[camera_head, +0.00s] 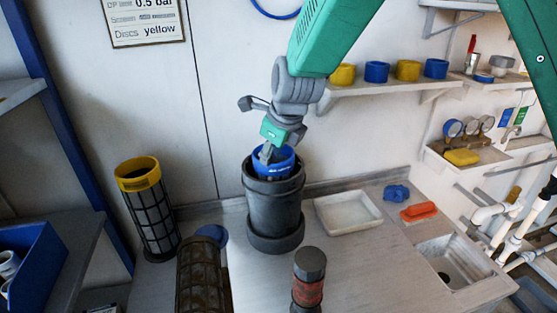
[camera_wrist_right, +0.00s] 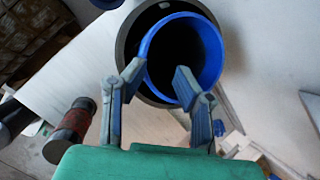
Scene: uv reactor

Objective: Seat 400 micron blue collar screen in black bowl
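The black bowl (camera_head: 272,208) stands upright at the middle of the bench. The blue collar (camera_head: 285,166) of the screen sits in its mouth, with its rim a little above the bowl's edge; the mesh below is hidden. In the right wrist view the blue collar (camera_wrist_right: 211,70) is a ring inside the dark bowl rim (camera_wrist_right: 125,45), off-centre in it. My right gripper (camera_wrist_right: 159,79) is at the collar, its two fingers apart. One finger overlaps the collar's near edge and the other reaches over its opening; firm contact cannot be told. My left gripper is not in view.
A yellow-collared screen (camera_head: 150,207) and a brown dirty screen (camera_head: 203,275) stand left. A red-banded dark cylinder (camera_head: 308,282) stands in front. A white tray (camera_head: 348,214), a red item (camera_head: 418,211) and a sink (camera_head: 455,262) lie right. Shelf collars (camera_head: 377,72) are behind.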

